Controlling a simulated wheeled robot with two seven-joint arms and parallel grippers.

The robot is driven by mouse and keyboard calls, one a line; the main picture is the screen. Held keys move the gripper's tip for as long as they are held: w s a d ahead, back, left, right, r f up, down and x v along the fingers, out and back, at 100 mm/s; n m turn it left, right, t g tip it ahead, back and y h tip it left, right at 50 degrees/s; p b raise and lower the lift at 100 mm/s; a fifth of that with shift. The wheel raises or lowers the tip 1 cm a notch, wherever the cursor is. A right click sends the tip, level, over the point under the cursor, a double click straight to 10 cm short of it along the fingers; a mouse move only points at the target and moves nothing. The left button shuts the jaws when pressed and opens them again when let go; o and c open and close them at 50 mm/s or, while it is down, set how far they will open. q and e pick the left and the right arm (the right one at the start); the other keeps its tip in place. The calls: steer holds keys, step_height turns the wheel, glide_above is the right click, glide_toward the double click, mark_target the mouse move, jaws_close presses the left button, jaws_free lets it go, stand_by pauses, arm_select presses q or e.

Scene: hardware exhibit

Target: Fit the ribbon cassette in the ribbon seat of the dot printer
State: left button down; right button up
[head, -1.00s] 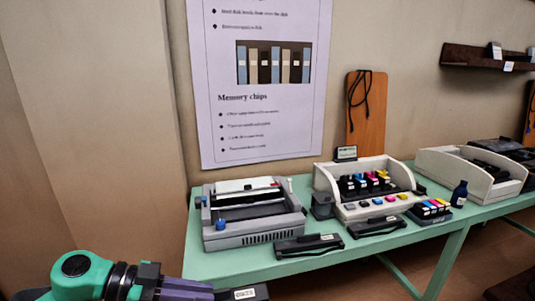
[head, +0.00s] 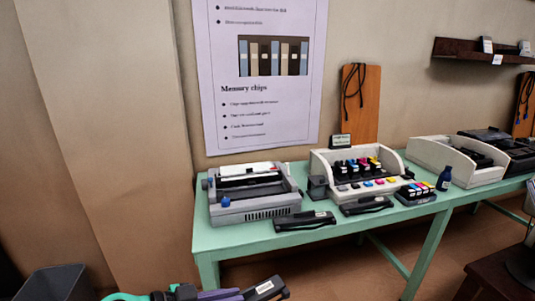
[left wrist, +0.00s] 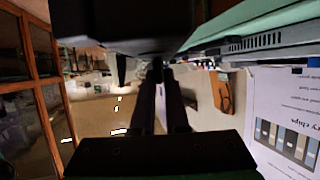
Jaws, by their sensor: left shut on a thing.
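The grey dot printer (head: 258,214) stands at the left end of the green table, with its top open and a blue knob at its left. My left gripper (head: 236,295) is at the bottom edge of the head view, with purple fingers shut on a black ribbon cassette (head: 265,289) with a white label. The cassette is in front of the table, apart from the printer, and partly cut off. In the left wrist view the dark cassette (left wrist: 120,22) fills the top, beyond the fingers (left wrist: 163,75). The ribbon seat is not clear at this size. My right gripper is not in view.
Two black cassettes (head: 305,220) (head: 367,205) lie along the front edge of the green table (head: 225,237). A white inkjet printer (head: 325,163) with colour cartridges stands right of the dot printer. A dark bin (head: 52,284) is at the lower left. A dark stand is at the lower right.

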arm_select(q)
steer(key=shift+d+f+n+t+y, duration=0.2)
steer(key=shift+f+n+t+y, duration=0.1)
steer(key=shift+n+t, duration=0.1)
steer(key=shift+d+f+n+t+y, duration=0.1)
steer(key=shift+f+n+t+y, duration=0.3)
steer(key=shift+f+n+t, duration=0.15)
steer(key=shift+s+f+n+t+y, duration=0.2)
steer(key=shift+f+n+t+y, duration=0.4)
steer(key=shift+n, duration=0.25)
steer(key=shift+s+a+f+n+t+y+p, duration=0.25)
steer(key=shift+a+f+n+t+y+p, duration=0.25)
steer(key=shift+n+y, duration=0.25)
steer(key=s+a+f+n+t+y, duration=0.2)
steer(key=s+a+f+n+y, duration=0.1)
steer(key=s+a+n+y, duration=0.2)
steer(key=a+n+y, duration=0.2)
steer(key=a, duration=0.1)
steer(key=shift+s+a+f+t+y+p, duration=0.2)
steer(key=shift+f+t+y+p, duration=0.1)
steer(key=shift+t+y+p, duration=0.1)
